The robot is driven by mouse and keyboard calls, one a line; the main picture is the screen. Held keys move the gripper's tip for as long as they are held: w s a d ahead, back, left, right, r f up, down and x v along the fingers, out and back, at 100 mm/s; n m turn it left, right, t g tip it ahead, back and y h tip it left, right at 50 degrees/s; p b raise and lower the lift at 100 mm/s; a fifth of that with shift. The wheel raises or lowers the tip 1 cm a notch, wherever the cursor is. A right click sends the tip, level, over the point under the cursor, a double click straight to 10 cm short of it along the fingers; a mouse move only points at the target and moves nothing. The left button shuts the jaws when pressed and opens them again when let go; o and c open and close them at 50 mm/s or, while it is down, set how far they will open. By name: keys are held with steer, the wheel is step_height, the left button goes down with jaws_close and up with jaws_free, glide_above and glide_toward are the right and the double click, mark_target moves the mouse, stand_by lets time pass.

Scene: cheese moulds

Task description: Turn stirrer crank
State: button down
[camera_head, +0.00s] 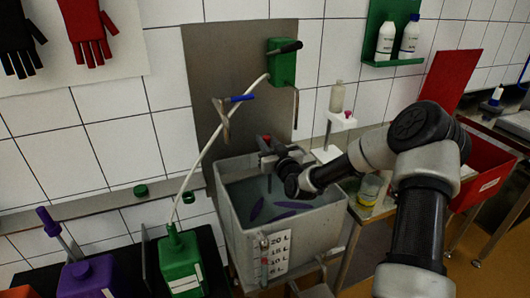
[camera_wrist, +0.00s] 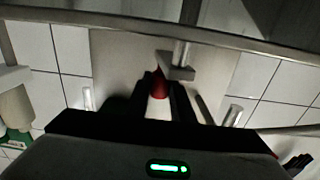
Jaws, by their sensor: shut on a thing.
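A grey vat (camera_head: 243,222) of bluish liquid with several purple oval shapes in it stands against a metal back plate. My gripper (camera_head: 268,150) is over the vat's far rim. In the wrist view, my gripper (camera_wrist: 160,98) is shut on a red handle (camera_wrist: 159,80), which is the stirrer crank's grip as far as I can tell. The crank's metal arm and upright shaft (camera_wrist: 181,60) lie just beyond the fingers. In the head view the crank is mostly hidden by my gripper. The lower part of the stirrer cannot be made out.
A green box with a black lever (camera_head: 283,64) and a blue-handled metal part (camera_head: 231,107) are on the back plate. A white hose runs down to a green container (camera_head: 181,262). A purple container (camera_head: 90,278) is at left, a red bin (camera_head: 482,180) at right.

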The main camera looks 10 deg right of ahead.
steer(key=shift+s+d+m+g+h+b, duration=0.8)
steer(key=shift+m+g+h, duration=0.65)
steer(key=shift+m+h, duration=1.35)
steer(key=shift+s+d+m+g+h+b, duration=0.75)
steer(key=shift+m+g+h, duration=1)
steer(key=shift+h, duration=1.85)
steer(key=shift+s+d+m+g+h+b, duration=0.5)
steer(key=shift+d+m+g+h, duration=0.65)
steer(key=shift+m+h, duration=1.8)
steer(key=shift+w+n+g+h, duration=0.15)
steer(key=shift+n+g+h, duration=0.1)
steer(key=shift+n, duration=0.05)
steer(key=c, duration=1.5)
jaws_free()
steer(key=shift+c, duration=0.2)
step_height(320, 180, up, 10)
steer(key=p, duration=0.1)
